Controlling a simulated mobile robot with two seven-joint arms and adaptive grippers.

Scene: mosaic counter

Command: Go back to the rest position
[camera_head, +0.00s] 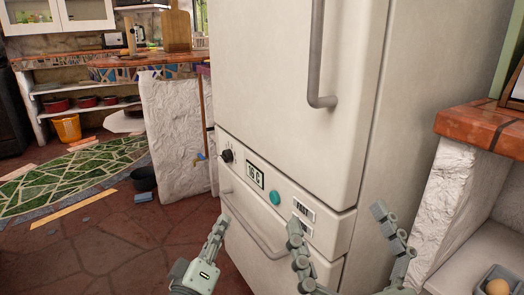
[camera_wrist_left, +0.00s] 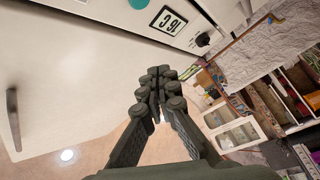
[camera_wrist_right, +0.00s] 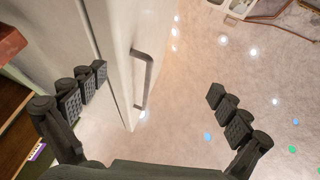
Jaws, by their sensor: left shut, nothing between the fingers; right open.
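My left gripper (camera_head: 218,228) is in front of the lower part of a white fridge (camera_head: 285,75). In the left wrist view its fingers (camera_wrist_left: 158,78) are together with nothing between them. My right gripper (camera_head: 337,222) is further right, in front of the fridge's lower right corner. In the right wrist view its fingers (camera_wrist_right: 157,82) are wide apart and empty. The fridge's upper door and lower drawer look shut. Neither gripper visibly holds the upper handle (camera_head: 315,60) or the lower handle (camera_head: 252,228).
A brick-topped counter (camera_head: 480,128) stands close on the right, with a grey bin (camera_head: 500,262) below. A white rough wall (camera_head: 178,130) with a counter is left of the fridge. A green mosaic (camera_head: 85,175) and open stone floor (camera_head: 100,250) lie at left.

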